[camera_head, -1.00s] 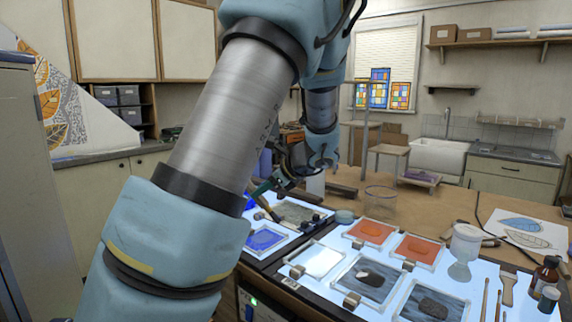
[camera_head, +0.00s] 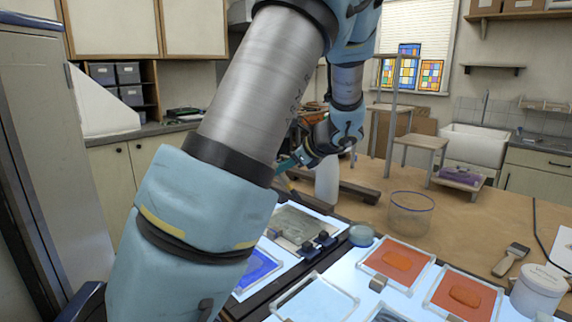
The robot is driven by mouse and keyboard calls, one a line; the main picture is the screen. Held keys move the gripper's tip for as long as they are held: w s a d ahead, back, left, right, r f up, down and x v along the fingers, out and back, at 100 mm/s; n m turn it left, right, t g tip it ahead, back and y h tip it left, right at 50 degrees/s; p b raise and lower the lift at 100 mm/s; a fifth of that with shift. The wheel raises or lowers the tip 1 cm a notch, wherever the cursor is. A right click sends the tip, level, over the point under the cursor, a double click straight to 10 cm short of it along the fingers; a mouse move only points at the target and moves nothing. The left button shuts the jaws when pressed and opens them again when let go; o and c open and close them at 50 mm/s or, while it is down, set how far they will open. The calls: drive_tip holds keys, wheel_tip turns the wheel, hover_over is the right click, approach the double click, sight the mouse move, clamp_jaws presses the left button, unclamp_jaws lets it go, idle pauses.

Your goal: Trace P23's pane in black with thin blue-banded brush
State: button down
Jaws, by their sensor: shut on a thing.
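My gripper (camera_head: 300,158) is beyond my forearm, above the far left end of the light table, and is shut on a thin thing with a blue-green part (camera_head: 284,167). It looks like the thin blue-banded brush, but its tip is hidden or too small to make out. Under and in front of the gripper lie a grey pane (camera_head: 290,222) with dark clips and a blue pane (camera_head: 262,262), partly hidden by my arm. A clear pane (camera_head: 318,300) lies nearer. No label can be read, so I cannot tell which is P23.
Two orange panes (camera_head: 388,278) lie in frames to the right. A glass jar (camera_head: 410,215), a round lidded dish (camera_head: 361,235), a white tub (camera_head: 540,290) and a flat brush (camera_head: 510,260) stand or lie around.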

wheel_tip(320, 180, down, 5)
drive_tip(key=b, duration=0.3)
drive_tip(key=shift+s+d+r, duration=0.1)
drive_tip(key=shift+s+r, duration=0.05)
drive_tip(key=s+d, duration=0.1)
drive_tip(key=s, duration=0.4)
drive_tip(key=w+a+b, duration=0.1)
drive_tip(key=w+a, duration=0.4)
drive_tip(key=a, duration=0.3)
drive_tip(key=shift+w+r, duration=0.2)
drive_tip(key=shift+w, duration=0.2)
drive_tip(key=shift+d, duration=0.1)
drive_tip(key=shift+s+d, duration=0.15)
drive_tip(key=shift+s, duration=0.05)
drive_tip(key=shift+f+b, duration=0.35)
idle(0.5)
